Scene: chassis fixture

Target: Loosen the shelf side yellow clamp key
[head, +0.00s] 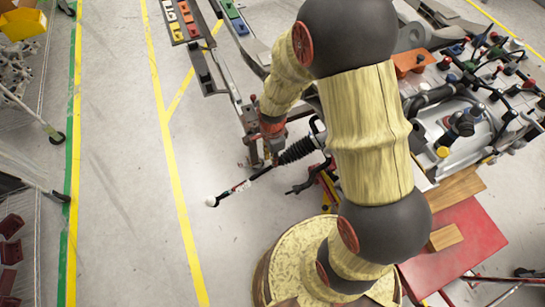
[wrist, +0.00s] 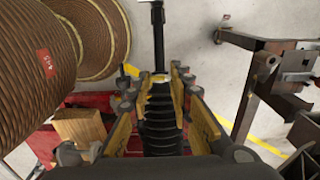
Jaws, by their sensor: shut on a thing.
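My gripper (head: 264,160) points down over the floor beside the chassis fixture (head: 475,110). In the wrist view, my gripper (wrist: 160,80) has its fingers closed on both sides of a dark rod with a ribbed black bellows (wrist: 158,128). In the head view, the rod's bellows (head: 297,151) is right of the fingers, and its thin end runs down-left to a white tip (head: 211,201). A yellow-tipped knob (head: 443,152) stands on the fixture's near edge, apart from my gripper. I cannot tell if it is the shelf-side clamp key. My arm hides part of the fixture.
Many clamps with coloured knobs crowd the fixture's top. A red panel (head: 455,240) and a wooden block (head: 445,237) are at its near side. A metal frame (wrist: 265,80) stands right in the wrist view. The floor to the left is open up to carts and racks.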

